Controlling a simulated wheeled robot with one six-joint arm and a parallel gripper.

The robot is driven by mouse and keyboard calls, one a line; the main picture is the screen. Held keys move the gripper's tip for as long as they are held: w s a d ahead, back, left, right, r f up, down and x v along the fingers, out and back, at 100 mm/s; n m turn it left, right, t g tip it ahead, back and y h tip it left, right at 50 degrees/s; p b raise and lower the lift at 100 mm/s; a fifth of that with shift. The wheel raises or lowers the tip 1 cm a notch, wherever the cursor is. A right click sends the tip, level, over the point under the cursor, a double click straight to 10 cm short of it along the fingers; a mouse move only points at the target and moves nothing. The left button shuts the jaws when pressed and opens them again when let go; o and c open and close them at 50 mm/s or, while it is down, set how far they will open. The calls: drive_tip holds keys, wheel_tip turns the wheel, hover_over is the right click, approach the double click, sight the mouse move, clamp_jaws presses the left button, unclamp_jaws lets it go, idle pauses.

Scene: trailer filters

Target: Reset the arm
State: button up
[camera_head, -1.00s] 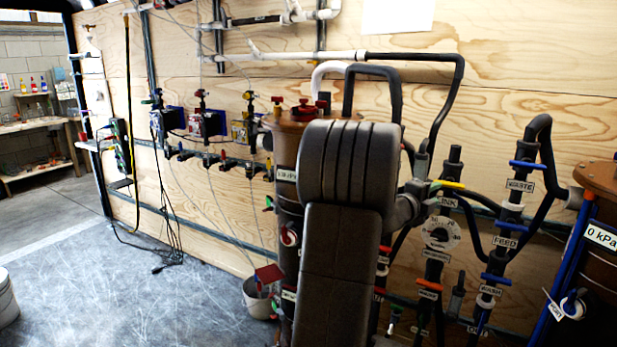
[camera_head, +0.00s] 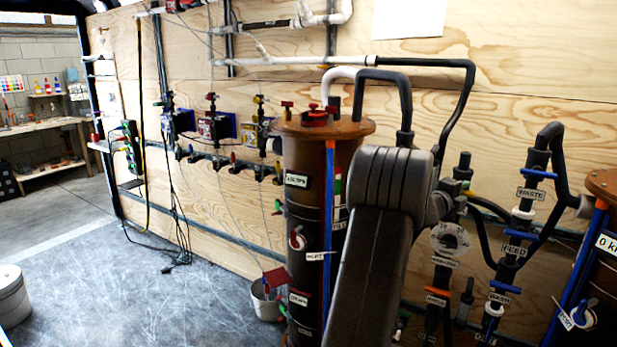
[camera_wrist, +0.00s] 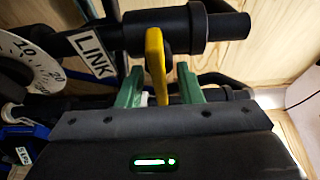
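My arm (camera_head: 375,240) is raised and bent in front of the piping in the head view. It hides part of the brown filter column (camera_head: 305,220), and my gripper cannot be made out clearly there. In the wrist view my gripper (camera_wrist: 159,86) has its two green fingers spread apart. A yellow valve handle (camera_wrist: 155,62) stands between the fingers, with a gap on each side. The handle sits on a dark pipe fitting (camera_wrist: 190,25) beside a LINK label (camera_wrist: 95,52). I cannot tell how deep between the fingers the handle lies.
A white round dial (camera_wrist: 28,62) sits left of the handle. Dark pipes with blue valve handles (camera_head: 520,236) stand right of my arm, near a second brown column (camera_head: 604,188). A bucket (camera_head: 262,300) stands by the first column. Grey floor (camera_head: 130,290) is open at left.

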drive_tip(key=b+v, duration=0.2)
drive_tip(key=v, duration=1.2)
drive_tip(key=x, duration=0.4)
drive_tip(key=p+x, duration=0.1)
drive_tip(key=x, duration=0.9)
drive_tip(key=shift+f, duration=0.25)
drive_tip(key=shift+f+n+b, duration=0.1)
drive_tip(key=shift+n+b, duration=0.35)
drive_tip(key=shift+n, duration=0.25)
drive_tip(key=shift+a+n+h+b, duration=0.1)
drive_tip(key=shift+n+h+b, duration=0.2)
drive_tip(key=shift+n+b, duration=0.1)
drive_tip(key=shift+r+n+t+b, duration=0.2)
drive_tip(key=shift+n+t+b, duration=0.3)
drive_tip(key=shift+n+b, duration=0.25)
drive_tip(key=shift+r+n+t+b, duration=0.3)
drive_tip(key=shift+n, duration=0.55)
drive_tip(key=shift+r, duration=0.1)
